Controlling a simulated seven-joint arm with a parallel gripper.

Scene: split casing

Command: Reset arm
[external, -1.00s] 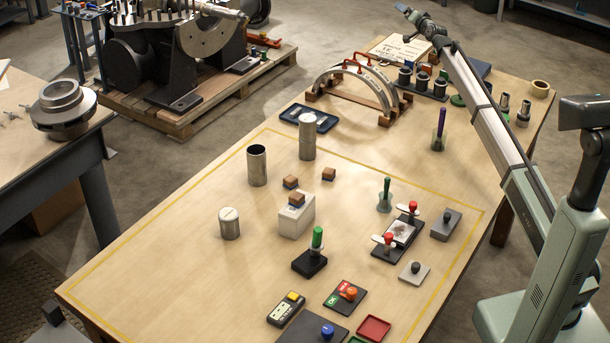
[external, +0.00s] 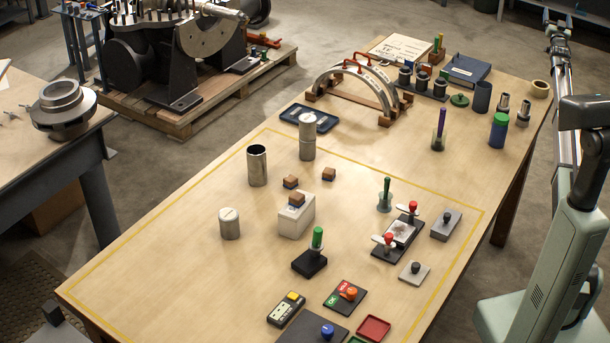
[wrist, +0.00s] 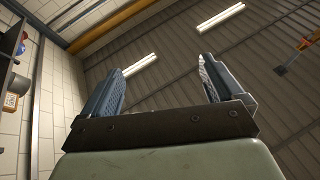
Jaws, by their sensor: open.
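My gripper (wrist: 158,72) is open and empty in the wrist view, with its two fingers wide apart and pointing toward the ceiling. In the external view my arm runs up the right side, past the table's right edge, and its far end is near the top right. The fingers are too small to make out there. No object is near or between the fingers in the wrist view.
The wooden table (external: 190,215) holds metal cylinders (external: 257,166), a white block (external: 297,216), stamps, a half-ring casing (external: 350,88) and a green-lidded blue jar (external: 498,130). The wrist view shows ceiling lights (wrist: 220,18) and a brick wall. Space around the gripper looks clear.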

